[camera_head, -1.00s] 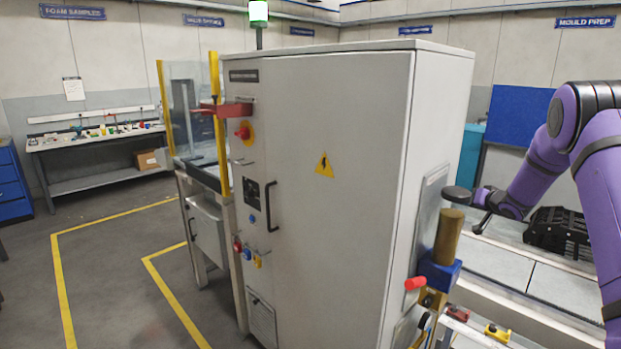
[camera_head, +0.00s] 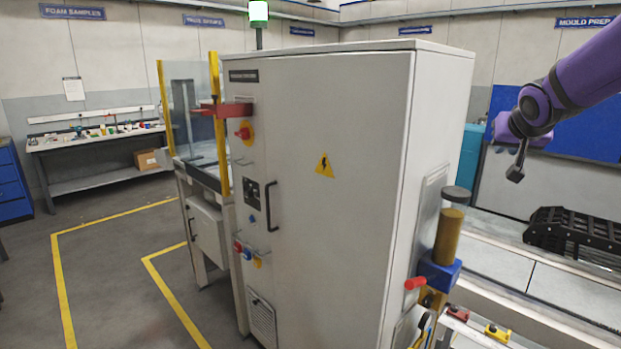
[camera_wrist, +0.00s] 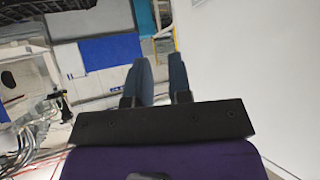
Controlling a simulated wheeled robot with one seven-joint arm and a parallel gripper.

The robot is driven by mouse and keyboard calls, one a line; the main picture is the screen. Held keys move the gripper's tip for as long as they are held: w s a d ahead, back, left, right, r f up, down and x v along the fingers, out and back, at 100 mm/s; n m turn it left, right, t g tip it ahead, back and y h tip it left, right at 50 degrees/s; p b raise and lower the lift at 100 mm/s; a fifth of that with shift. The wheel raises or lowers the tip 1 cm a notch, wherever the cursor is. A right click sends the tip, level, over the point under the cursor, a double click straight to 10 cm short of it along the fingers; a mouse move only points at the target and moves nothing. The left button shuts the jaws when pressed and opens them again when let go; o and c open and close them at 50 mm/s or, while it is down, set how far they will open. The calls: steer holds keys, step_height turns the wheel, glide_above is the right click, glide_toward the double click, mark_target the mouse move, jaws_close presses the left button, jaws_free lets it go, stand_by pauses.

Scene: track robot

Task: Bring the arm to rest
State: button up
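My purple arm (camera_head: 585,75) reaches in from the right edge of the head view, raised and bent. My gripper (camera_head: 517,172) hangs at its end, pointing down, right of the tall grey cabinet and clear of it. In the wrist view my gripper (camera_wrist: 159,65) shows two dark blue-grey fingers with a gap between them and nothing held. The tall grey cabinet (camera_head: 335,200) fills the middle of the head view, with a yellow warning triangle on its door.
A brass-coloured cylinder with a dark cap (camera_head: 449,235) stands on a blue block beside the cabinet. A black ribbed chain (camera_head: 575,235) lies on the pale ledge at right. A blue board (camera_head: 590,130) is behind the arm. Open floor with yellow lines lies left.

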steer(key=s+a+f+n+g+y, duration=0.1)
steer(key=s+a, duration=0.3)
steer(key=s, duration=0.7)
steer(key=s+a+f+n+g+y, duration=0.1)
steer(key=s+a, duration=0.3)
steer(key=s, duration=0.7)
steer(key=s+a+f+n+g+y, duration=0.1)
steer(key=s+a+g, duration=0.2)
steer(key=s, duration=0.8)
steer(key=shift+a+f+n, duration=0.3)
steer(key=shift+a+f, duration=0.1)
steer(key=shift+a, duration=0.15)
